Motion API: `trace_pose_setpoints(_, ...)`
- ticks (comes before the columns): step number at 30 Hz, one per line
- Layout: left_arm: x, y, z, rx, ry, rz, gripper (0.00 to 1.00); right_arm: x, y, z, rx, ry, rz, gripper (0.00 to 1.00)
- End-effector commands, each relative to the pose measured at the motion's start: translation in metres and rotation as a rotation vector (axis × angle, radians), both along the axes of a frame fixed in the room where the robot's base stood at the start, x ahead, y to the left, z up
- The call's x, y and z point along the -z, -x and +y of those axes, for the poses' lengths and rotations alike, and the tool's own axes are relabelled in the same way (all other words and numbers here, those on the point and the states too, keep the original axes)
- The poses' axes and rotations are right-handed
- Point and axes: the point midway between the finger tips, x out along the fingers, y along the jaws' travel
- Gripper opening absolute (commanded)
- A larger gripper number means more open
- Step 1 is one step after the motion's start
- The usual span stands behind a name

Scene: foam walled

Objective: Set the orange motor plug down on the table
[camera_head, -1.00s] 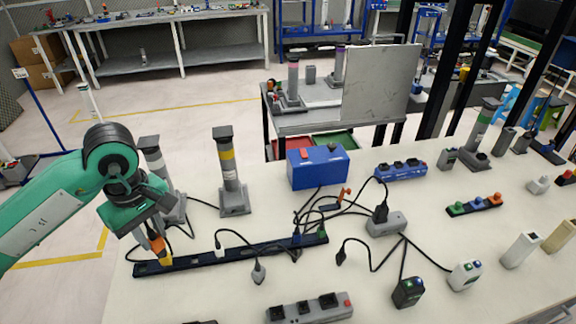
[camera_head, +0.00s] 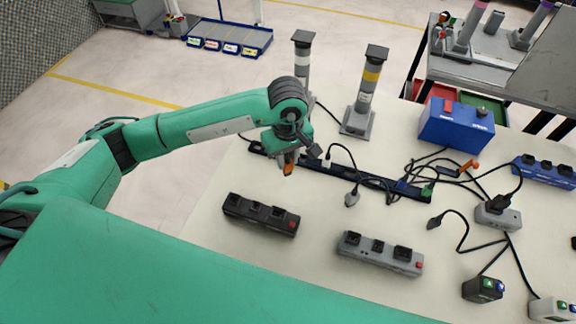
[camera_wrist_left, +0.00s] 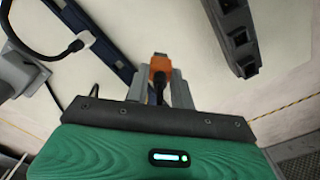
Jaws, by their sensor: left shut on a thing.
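In the head view the plug hangs just in front of the long dark rail and behind the black power strip. I cannot tell its exact height over the table. My right gripper is not in view.
A long dark rail (camera_head: 375,181) runs behind the plug. A black power strip (camera_head: 260,214) and a grey power strip (camera_head: 380,252) lie nearer. Two striped signal towers stand behind, one partly hidden by my arm. Bare tabletop lies between rail and strips.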

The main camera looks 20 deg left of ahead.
Motion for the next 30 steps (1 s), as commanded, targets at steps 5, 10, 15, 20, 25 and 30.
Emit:
trace_pose_setpoints(5, 0.015, 0.000, 0.000, 0.000, 0.001, 0.001, 0.01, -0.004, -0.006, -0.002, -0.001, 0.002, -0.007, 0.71)
trace_pose_setpoints(10, 0.032, 0.001, 0.000, -0.001, 0.000, 0.003, 0.01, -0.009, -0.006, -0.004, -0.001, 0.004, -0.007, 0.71)
trace_pose_setpoints(15, 0.055, 0.000, 0.000, -0.001, 0.001, 0.001, 0.01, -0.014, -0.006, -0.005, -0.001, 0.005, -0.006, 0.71)
trace_pose_setpoints(20, 0.058, -0.001, 0.000, 0.001, 0.001, -0.002, 0.01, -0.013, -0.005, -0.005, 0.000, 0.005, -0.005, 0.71)
trace_pose_setpoints(25, 0.061, -0.001, 0.000, 0.001, 0.001, -0.002, 0.01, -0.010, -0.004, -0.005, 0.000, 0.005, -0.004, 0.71)
trace_pose_setpoints(30, 0.061, 0.000, 0.000, 0.001, 0.000, -0.001, 0.41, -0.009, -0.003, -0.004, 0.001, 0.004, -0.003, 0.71)
